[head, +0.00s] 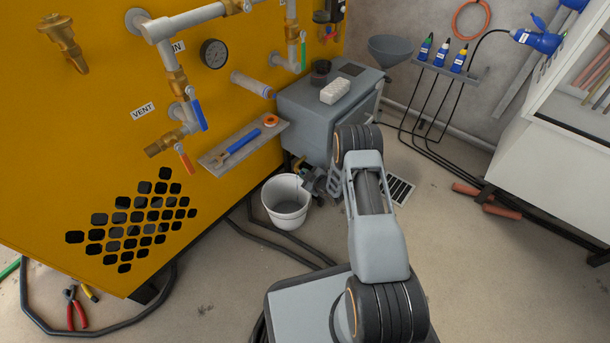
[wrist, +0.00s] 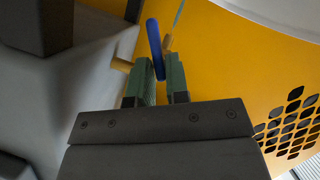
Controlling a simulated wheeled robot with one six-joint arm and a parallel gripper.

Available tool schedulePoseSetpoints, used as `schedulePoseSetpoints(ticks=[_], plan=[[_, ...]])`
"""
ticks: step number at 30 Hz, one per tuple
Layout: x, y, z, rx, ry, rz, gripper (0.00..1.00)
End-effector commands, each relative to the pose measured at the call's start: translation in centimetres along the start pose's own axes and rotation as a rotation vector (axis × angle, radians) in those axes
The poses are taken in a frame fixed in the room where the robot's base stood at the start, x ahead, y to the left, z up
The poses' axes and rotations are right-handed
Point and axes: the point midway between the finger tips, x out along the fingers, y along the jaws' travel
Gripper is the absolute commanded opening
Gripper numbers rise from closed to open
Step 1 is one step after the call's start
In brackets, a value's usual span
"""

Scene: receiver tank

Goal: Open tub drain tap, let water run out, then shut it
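My gripper (head: 306,180) is low beside the grey cabinet (head: 310,118), just right of the white bucket (head: 287,203), and my arm partly hides it in the head view. In the wrist view my gripper (wrist: 159,80) has its two green fingers apart. A blue lever (wrist: 154,45) stands at the gap between the fingertips, with brass fittings beside it. I cannot tell whether the fingers touch it. This lever cannot be made out in the head view. The white bucket's curved side (wrist: 280,15) fills the wrist view's upper right corner. No running water shows.
The yellow panel (head: 110,130) carries a blue-handled valve (head: 199,115) and a red-handled valve (head: 185,158). A small shelf (head: 243,146) holds a blue-handled tool. Black hoses (head: 285,243) cross the floor. A white cabinet (head: 550,160) stands at right.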

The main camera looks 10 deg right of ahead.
Motion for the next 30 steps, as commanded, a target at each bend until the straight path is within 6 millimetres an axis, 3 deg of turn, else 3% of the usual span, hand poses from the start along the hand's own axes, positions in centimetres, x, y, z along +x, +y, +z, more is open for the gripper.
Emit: schedulePoseSetpoints(ticks=[6,16,20,30], plan=[[0.0,0.0,0.0,0.0,0.0,0.0,0.36],[-0.6,0.1,-0.1,0.0,-0.002,0.0,0.36],[-2.4,0.2,-0.2,0.001,-0.003,0.001,0.36],[-9.3,0.2,-0.2,0.003,-0.003,0.001,0.36]])
